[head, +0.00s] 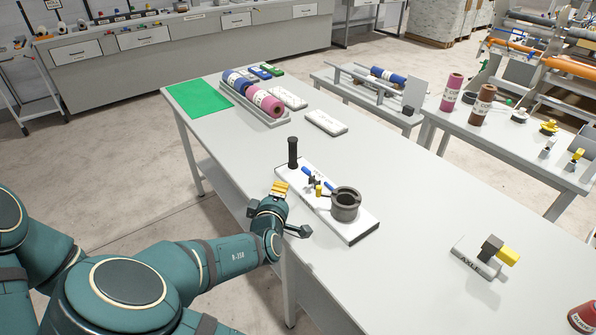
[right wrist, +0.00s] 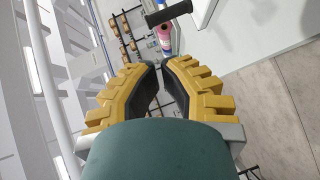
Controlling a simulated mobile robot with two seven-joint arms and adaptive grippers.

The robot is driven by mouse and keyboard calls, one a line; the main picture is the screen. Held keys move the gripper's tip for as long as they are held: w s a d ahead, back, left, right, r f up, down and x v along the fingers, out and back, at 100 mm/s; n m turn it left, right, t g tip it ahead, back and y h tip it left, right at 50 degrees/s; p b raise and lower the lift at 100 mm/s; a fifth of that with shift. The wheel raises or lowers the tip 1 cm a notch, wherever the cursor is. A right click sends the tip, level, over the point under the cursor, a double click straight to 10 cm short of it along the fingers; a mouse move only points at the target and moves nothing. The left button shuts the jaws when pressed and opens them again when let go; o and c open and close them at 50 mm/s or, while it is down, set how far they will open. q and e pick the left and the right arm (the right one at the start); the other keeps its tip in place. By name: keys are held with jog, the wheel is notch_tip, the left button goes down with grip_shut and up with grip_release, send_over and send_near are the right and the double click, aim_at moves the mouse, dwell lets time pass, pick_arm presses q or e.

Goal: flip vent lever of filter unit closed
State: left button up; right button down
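The filter unit is a white base plate (head: 361,229) on the table, with a dark grey round housing (head: 345,204) on it. Beside the housing are two small blue levers (head: 309,172) and a yellow piece (head: 318,190); I cannot tell which is the vent lever. An upright black handle (head: 293,152) stands at the plate's far end. It also shows at the top of the right wrist view (right wrist: 168,12). My right gripper (head: 281,187) is beside the plate's left side, apart from the handle. Its yellow fingertips (right wrist: 159,65) are nearly together with nothing between them. My left gripper is out of view.
Farther back on the table are a tray (head: 270,121) of blue and pink rolls, white blocks (head: 326,122) and a green mat (head: 199,98). A block with a yellow-ended clamp (head: 476,258) and a red container (head: 583,318) are at the right. The table between is clear.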

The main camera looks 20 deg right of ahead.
aim_at(310, 176)
jog(key=s+d+b+x, duration=0.1)
jog(key=d+x, duration=0.1)
jog(key=x, duration=1)
jog(key=shift+d+f, duration=0.3)
jog(key=shift+d, duration=0.15)
jog(key=shift+w, duration=0.15)
jog(key=shift+w+d+r+p, duration=0.1)
jog(key=shift+d+r+p, duration=0.15)
jog(key=shift+d+p, duration=0.1)
